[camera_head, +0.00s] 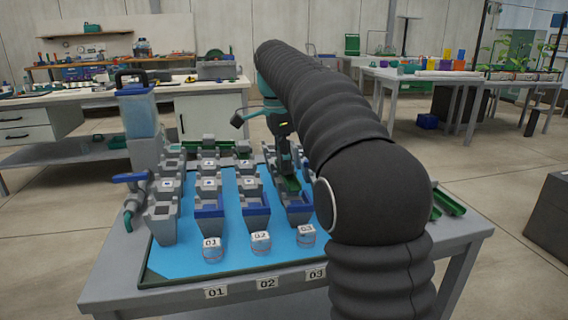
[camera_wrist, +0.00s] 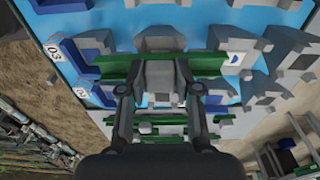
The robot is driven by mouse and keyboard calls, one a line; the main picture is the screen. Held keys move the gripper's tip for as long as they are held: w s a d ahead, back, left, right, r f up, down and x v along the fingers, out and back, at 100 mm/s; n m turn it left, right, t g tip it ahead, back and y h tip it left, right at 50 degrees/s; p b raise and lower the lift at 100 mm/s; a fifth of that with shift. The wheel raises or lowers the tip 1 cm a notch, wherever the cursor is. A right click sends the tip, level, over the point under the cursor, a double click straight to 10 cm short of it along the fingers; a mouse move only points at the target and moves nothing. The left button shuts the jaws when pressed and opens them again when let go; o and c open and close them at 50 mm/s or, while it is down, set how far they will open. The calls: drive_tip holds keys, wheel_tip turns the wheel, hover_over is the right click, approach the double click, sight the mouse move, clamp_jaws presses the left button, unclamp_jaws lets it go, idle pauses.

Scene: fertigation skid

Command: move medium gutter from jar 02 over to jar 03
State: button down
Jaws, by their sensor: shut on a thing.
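My gripper (camera_head: 284,150) is low over the third column of grey blocks from the left jar. It is shut on a green gutter (camera_head: 290,184), which slopes toward the blue spout above jar 03 (camera_head: 306,236). No gutter shows clearly in the jar 02 column.
Grey blocks (camera_head: 208,184) stand in rows on a blue mat (camera_head: 180,258) on the table. More green gutters lie at the right edge (camera_head: 447,202) and at the back (camera_head: 235,147). A blue tank (camera_head: 138,105) stands at the back left. My arm hides the table's right part.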

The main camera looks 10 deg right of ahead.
drive_tip(key=shift+f, duration=0.2)
drive_tip(key=c, duration=0.8)
unclamp_jaws()
drive_tip(key=r, duration=0.2)
drive_tip(key=r+p, duration=0.1)
drive_tip(key=r, duration=0.4)
drive_tip(key=shift+a+r, duration=0.35)
drive_tip(key=shift+r, duration=0.05)
drive_tip(key=shift+s+r, duration=0.15)
drive_tip(key=shift+s, duration=0.2)
drive_tip(key=s+f+n+t, duration=0.2)
drive_tip(key=s+f+n, duration=0.4)
drive_tip(key=s, duration=0.4)
drive_tip(key=s+f+n+t, duration=0.1)
drive_tip(key=s+f+n, duration=0.5)
drive_tip(key=s+f, duration=0.2)
drive_tip(key=s+f+n+t+y, duration=0.1)
drive_tip(key=s+f+n+t, duration=0.1)
drive_tip(key=s+f+n, duration=0.4)
drive_tip(key=s+f, duration=0.1)
drive_tip(key=s, duration=0.4)
drive_tip(key=shift+s+d+t, duration=0.3)
drive_tip(key=shift+s+d, duration=0.05)
drive_tip(key=shift+s, duration=0.05)
drive_tip(key=shift+f, duration=0.1)
